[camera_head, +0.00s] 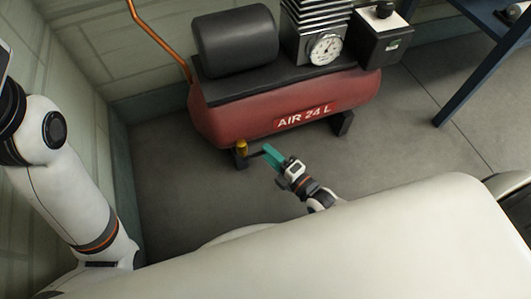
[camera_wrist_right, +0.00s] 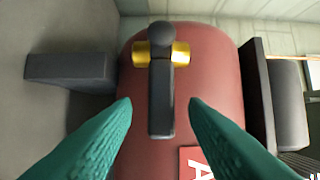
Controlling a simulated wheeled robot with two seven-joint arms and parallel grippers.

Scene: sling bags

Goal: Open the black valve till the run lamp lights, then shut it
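The black valve has a black lever (camera_wrist_right: 161,100) and a round black knob on a brass body (camera_wrist_right: 141,54), low at the left end of the red tank. In the head view the brass body (camera_head: 241,148) is small beside the tank's foot. My right gripper (camera_wrist_right: 160,108) is open, with one teal finger on each side of the lever and a visible gap to both. It also shows in the head view (camera_head: 270,154), close to the valve. I cannot make out a run lamp for certain; a small greenish mark (camera_head: 393,45) is on the dark box. My left gripper is out of view.
The red compressor tank (camera_head: 240,122) carries a black motor (camera_head: 236,40), a finned block, a dial gauge (camera_head: 325,48) and the dark box (camera_head: 380,42). A copper pipe (camera_head: 160,40) rises at left. A blue table leg (camera_head: 475,80) stands at right. Grey floor is clear in front.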

